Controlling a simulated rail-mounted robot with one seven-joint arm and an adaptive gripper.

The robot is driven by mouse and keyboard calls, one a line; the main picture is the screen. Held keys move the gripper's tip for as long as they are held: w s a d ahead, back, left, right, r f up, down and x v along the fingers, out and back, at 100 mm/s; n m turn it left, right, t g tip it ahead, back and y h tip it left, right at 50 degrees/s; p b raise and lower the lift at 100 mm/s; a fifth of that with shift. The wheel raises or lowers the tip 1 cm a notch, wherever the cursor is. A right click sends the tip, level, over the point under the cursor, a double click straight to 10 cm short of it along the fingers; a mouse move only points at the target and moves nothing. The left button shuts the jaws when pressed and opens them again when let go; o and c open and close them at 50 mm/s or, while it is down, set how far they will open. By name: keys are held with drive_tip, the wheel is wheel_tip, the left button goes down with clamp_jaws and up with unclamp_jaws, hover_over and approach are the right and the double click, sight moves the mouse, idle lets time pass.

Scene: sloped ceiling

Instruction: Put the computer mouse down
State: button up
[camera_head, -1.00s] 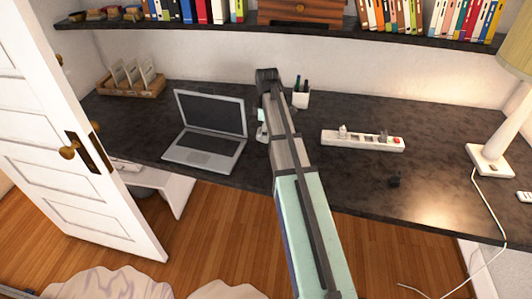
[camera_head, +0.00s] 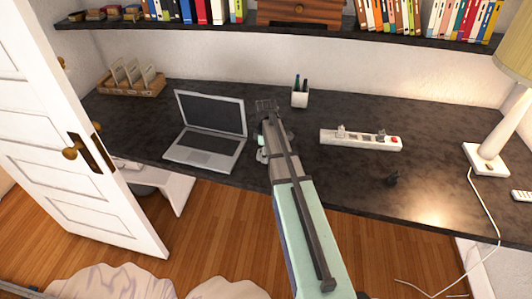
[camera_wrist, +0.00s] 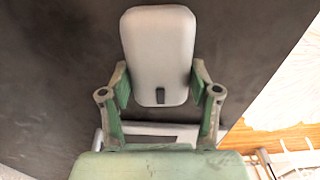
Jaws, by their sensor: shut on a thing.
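The computer mouse (camera_wrist: 160,45), light grey with a small dark wheel, is held between the fingers of my gripper (camera_wrist: 160,84) in the wrist view. The two green fingers press on its sides. The dark desk top (camera_wrist: 60,70) lies behind it; whether the mouse touches the desk or hangs above it I cannot tell. In the head view my arm reaches over the desk (camera_head: 340,185) just right of the laptop (camera_head: 209,130), and the mouse is hidden or too small to make out.
A pen cup (camera_head: 300,93) stands behind, a lamp (camera_head: 489,155) at the right. Bare desk lies between the arm and the strip. A bookshelf (camera_head: 390,36) hangs above.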

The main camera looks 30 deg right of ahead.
drive_tip(key=shift+f, duration=0.1)
drive_tip(key=o, duration=1.2)
wheel_tip(320, 180, up, 12)
drive_tip(key=b, duration=0.3)
